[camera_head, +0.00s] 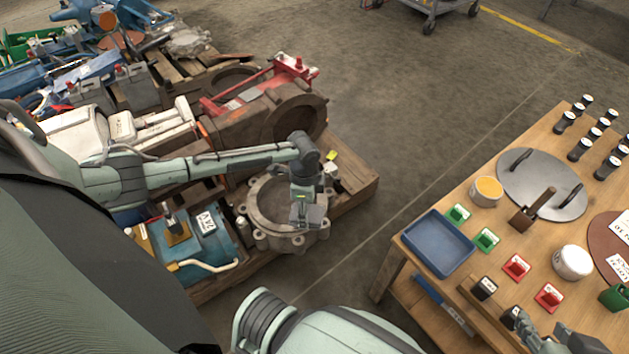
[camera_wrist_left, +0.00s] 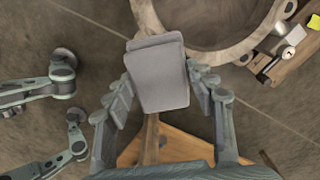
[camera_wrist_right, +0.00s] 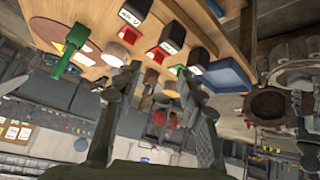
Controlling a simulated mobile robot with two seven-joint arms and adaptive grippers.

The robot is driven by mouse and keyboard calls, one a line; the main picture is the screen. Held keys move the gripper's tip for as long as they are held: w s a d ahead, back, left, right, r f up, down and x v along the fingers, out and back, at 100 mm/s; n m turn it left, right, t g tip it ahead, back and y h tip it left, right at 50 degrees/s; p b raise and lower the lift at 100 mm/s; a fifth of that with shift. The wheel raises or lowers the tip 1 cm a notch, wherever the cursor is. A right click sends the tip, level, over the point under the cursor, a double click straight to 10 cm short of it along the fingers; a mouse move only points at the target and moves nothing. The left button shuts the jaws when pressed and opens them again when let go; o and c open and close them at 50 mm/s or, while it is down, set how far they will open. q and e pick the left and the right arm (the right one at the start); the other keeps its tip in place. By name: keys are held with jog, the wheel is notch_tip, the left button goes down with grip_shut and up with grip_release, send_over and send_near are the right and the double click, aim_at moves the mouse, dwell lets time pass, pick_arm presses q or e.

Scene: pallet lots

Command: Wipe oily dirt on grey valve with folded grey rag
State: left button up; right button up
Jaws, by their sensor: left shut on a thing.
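A round grey flanged casting with bolt lugs, which looks like the grey valve (camera_head: 283,239), lies on the pallet's front corner. Its rim also shows in the left wrist view (camera_wrist_left: 222,52). My left gripper (camera_head: 304,196) is shut on the folded grey rag (camera_head: 314,215) above the valve's near right side. In the left wrist view the rag (camera_wrist_left: 160,75) sits between both fingers, beside the ring opening; contact with the rim cannot be told. I cannot make out the oily dirt. My right gripper (camera_head: 541,337) is open and empty near the table; it also shows in the right wrist view (camera_wrist_right: 157,82).
A wooden table (camera_head: 405,245) at right bears a blue tray (camera_head: 438,243), small green and red card holders, a round grey plate (camera_head: 520,170) and black cylinders. Blue machinery (camera_head: 195,240) and a rusty housing (camera_head: 240,128) crowd the valve on the pallet. Floor between pallet and table is clear.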

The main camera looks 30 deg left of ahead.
pick_arm(q)
jog(key=shift+r+p, duration=0.45)
jog(key=shift+p, duration=0.05)
jog(key=shift+r+p, duration=0.4)
jog(key=shift+p, duration=0.05)
pick_arm(e)
jog(key=s+d+f+m+g+h, duration=0.1)
jog(key=s+d+f+g+h, duration=0.1)
jog(key=s+d, duration=0.4)
jog(key=shift+s+d+f+g, duration=0.15)
jog(key=shift+s+f+g, duration=0.55)
jog(key=shift+s+g, duration=0.6)
jog(key=shift+w, duration=0.2)
